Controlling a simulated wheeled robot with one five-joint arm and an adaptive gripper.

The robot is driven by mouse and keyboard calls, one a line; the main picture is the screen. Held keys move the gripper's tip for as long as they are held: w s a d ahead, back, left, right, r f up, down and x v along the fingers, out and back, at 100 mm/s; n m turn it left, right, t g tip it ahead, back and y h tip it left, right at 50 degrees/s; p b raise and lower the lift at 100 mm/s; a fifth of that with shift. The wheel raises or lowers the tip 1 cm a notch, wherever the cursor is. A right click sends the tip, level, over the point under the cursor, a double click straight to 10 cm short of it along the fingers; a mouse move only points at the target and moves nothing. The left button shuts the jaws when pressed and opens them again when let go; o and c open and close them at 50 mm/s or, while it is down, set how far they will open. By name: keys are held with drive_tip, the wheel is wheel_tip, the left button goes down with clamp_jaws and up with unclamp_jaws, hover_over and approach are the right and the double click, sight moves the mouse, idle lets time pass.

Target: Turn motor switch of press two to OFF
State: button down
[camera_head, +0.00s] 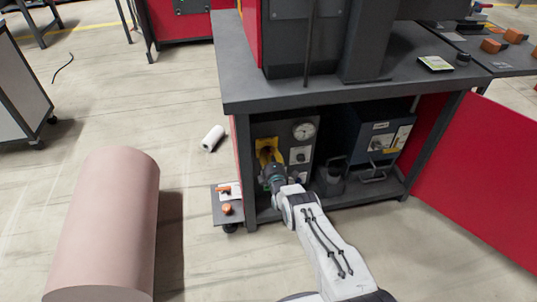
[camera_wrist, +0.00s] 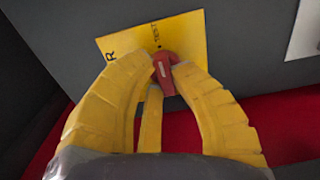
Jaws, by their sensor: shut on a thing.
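In the wrist view a red rotary switch knob (camera_wrist: 166,82) sits on a yellow plate (camera_wrist: 185,35) on a dark grey panel. The plate shows the word TEST above the knob and a letter R at its left. A pale mark on the knob points up roughly towards TEST; no OFF label is readable.
The panel carries a round gauge (camera_head: 304,131). A blue-grey unit (camera_head: 378,135) stands to its right inside the cabinet (camera_head: 330,95). A red door (camera_head: 485,170) stands open at right.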

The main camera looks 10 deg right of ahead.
drive_tip(key=shift+f+n+b, duration=0.15)
drive_tip(key=shift+n+b, duration=0.15)
drive_tip(key=shift+b, duration=0.4)
drive_tip(key=n+b, duration=0.1)
drive_tip(key=b, duration=0.2)
drive_tip(key=n+b, duration=0.1)
drive_tip(key=b, duration=0.2)
drive_tip(key=n+b, duration=0.1)
drive_tip(key=b, duration=0.2)
drive_tip(key=shift+a+f+n, duration=0.1)
drive_tip(key=shift+f+n, duration=0.15)
drive_tip(key=shift+n, duration=0.15)
drive_tip(key=n+b, duration=0.3)
drive_tip(key=b, duration=0.4)
drive_tip(key=shift+r+n, duration=0.15)
drive_tip(key=shift+n, duration=0.25)
drive_tip(key=n, duration=0.2)
drive_tip(key=shift+r+n+b, duration=0.15)
drive_tip(key=shift+n+b, duration=0.15)
drive_tip(key=shift+b, duration=0.05)
drive_tip(key=shift+n, duration=2.3)
drive_tip(key=c, duration=1.1)
unclamp_jaws()
drive_tip(key=shift+o, duration=0.2)
